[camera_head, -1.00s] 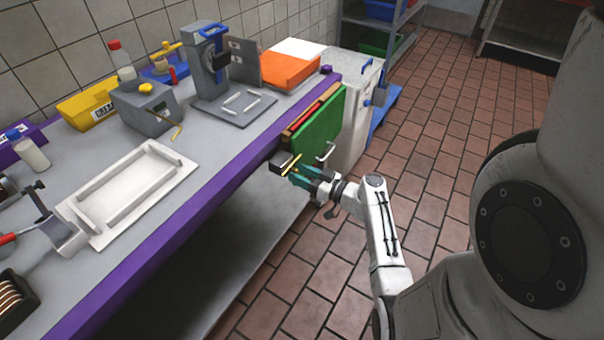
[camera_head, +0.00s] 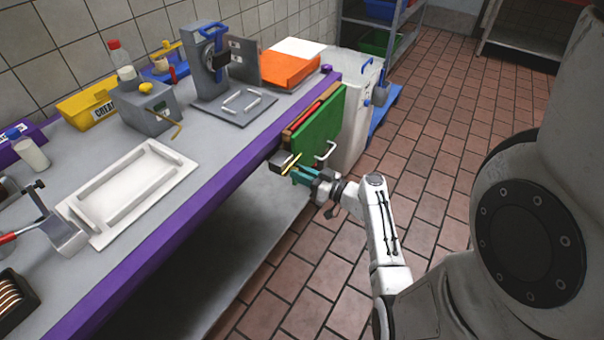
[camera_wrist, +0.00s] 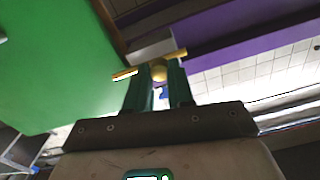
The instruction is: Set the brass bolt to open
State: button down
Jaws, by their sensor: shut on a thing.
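The brass bolt (camera_head: 291,163) is a thin gold bar at a small grey block (camera_head: 279,160) under the purple counter edge, beside the green panel. My gripper (camera_head: 300,172) reaches it from the right, with teal fingers. In the wrist view, brass (camera_wrist: 160,72) shows between the tips of my gripper (camera_wrist: 159,80), which are shut on it. Brass ends stick out at the left and upper right of the fingers there. The green panel (camera_head: 318,135) hangs at the counter's end and fills the left of the wrist view (camera_wrist: 45,60). The fingers hide part of the bolt.
The purple counter edge (camera_head: 200,200) runs just left of my gripper. A pale handle (camera_head: 326,151) stands out from the green panel near my wrist. A white cabinet (camera_head: 352,120) stands behind. The tiled floor (camera_head: 440,180) to the right is clear.

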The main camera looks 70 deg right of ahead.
jog(key=shift+w+a+b, duration=0.2)
jog(key=shift+w+a, duration=0.05)
jog(key=shift+a, duration=0.7)
jog(key=shift+w+a+b, duration=0.15)
jog(key=shift+w+a, duration=0.05)
jog(key=shift+a, duration=0.75)
jog(key=c, duration=1)
grip_release()
jog(key=shift+a, duration=0.1)
jog(key=shift+o, duration=0.2)
jog(key=shift+s, duration=0.1)
jog(key=b+v, duration=0.2)
jog(key=v, duration=0.8)
jog(key=shift+s, duration=0.3)
jog(key=shift+w, duration=0.1)
